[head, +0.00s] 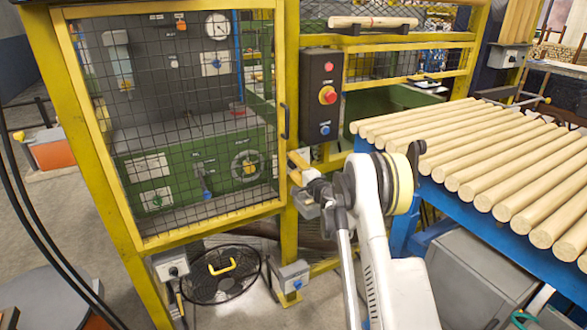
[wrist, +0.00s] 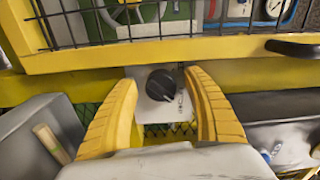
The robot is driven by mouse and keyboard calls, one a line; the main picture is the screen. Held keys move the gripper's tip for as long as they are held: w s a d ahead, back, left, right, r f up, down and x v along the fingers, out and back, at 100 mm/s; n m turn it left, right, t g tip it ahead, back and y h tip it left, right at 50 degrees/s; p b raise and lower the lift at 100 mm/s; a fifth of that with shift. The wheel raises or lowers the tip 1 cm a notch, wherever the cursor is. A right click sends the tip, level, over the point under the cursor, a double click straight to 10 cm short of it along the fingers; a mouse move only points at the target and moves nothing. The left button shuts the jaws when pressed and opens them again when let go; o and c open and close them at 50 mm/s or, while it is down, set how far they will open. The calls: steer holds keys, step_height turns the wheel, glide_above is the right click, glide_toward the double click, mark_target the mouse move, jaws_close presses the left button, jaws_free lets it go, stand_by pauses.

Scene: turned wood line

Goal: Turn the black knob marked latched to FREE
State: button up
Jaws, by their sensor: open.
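The black knob (wrist: 161,84) sits on a pale plate (wrist: 148,108) beside the yellow door frame in the wrist view. A light pointer line shows on the knob; the small lettering on the plate is too small to read. My gripper (wrist: 158,79) is open, with one yellow finger on each side of the knob and a visible gap to each. The knob itself cannot be made out there.
The mesh door (head: 190,130) has a dark handle (head: 284,121). A black control box (head: 321,95) with a red button is mounted close above my gripper. Wooden rods (head: 490,160) lie on a blue rack at right. Grey boxes (head: 293,277) sit low on the posts.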

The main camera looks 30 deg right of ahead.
steer(key=c, duration=1.2)
steer(key=shift+n, duration=0.8)
steer(key=o, duration=1.2)
steer(key=s, duration=1.2)
steer(key=shift+d, duration=0.2)
